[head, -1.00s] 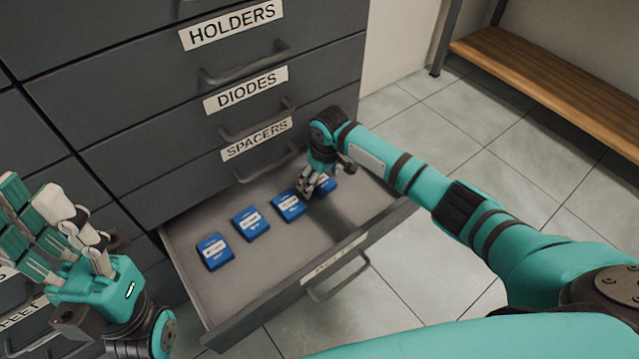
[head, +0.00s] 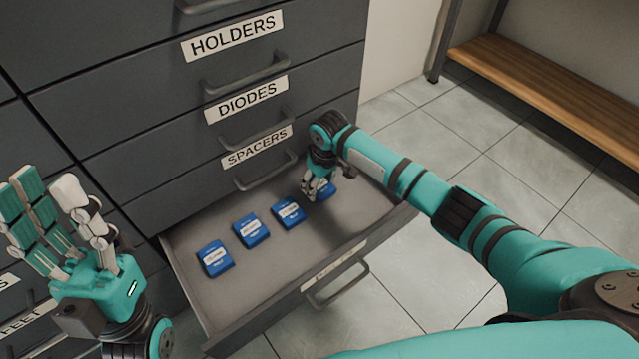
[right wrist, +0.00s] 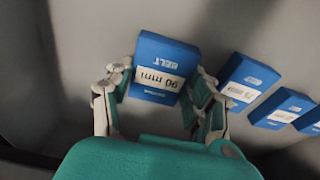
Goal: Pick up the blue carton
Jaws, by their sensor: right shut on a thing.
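Several blue cartons lie in the open drawer (head: 200,297) in the head view. My right gripper (head: 316,188) is shut on the rightmost blue carton (head: 327,192), which is partly hidden by the fingers. My left gripper (head: 62,215) is open and empty at the left, fingers spread, away from the drawer.
The grey cabinet (head: 130,100) rises behind the open drawer, with shut drawers labelled "HOLDERS", "DIODES" and "SPACERS". The drawer front with its handle (head: 340,287) faces me. A wooden bench (head: 550,85) stands at the back right. The tiled floor (head: 440,150) between is clear.

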